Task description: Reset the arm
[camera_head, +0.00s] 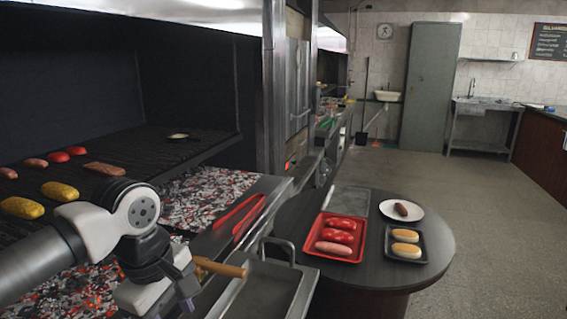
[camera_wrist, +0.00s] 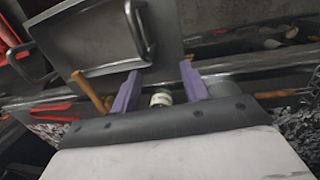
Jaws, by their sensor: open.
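My gripper (camera_wrist: 160,82) shows in the wrist view with its two purple fingers apart and no object held between them. In the head view my gripper (camera_head: 186,296) hangs low at the bottom left, in front of the grill, beside a wooden handle (camera_head: 220,267). The wooden handle also shows in the wrist view (camera_wrist: 90,91), just left of the left finger; I cannot tell whether they touch. A metal tray (camera_head: 262,287) with a raised handle lies to the right of my gripper. My arm comes in from the left edge over the grill front.
The grill grate (camera_head: 120,150) holds sausages, corn and red pieces above glowing coals (camera_head: 205,195). Red tongs (camera_head: 240,215) lie on the grill's front ledge. A round dark table (camera_head: 435,245) carries a red tray (camera_head: 313,246), a white plate (camera_head: 415,213) and a black tray (camera_head: 421,254). Open floor lies beyond.

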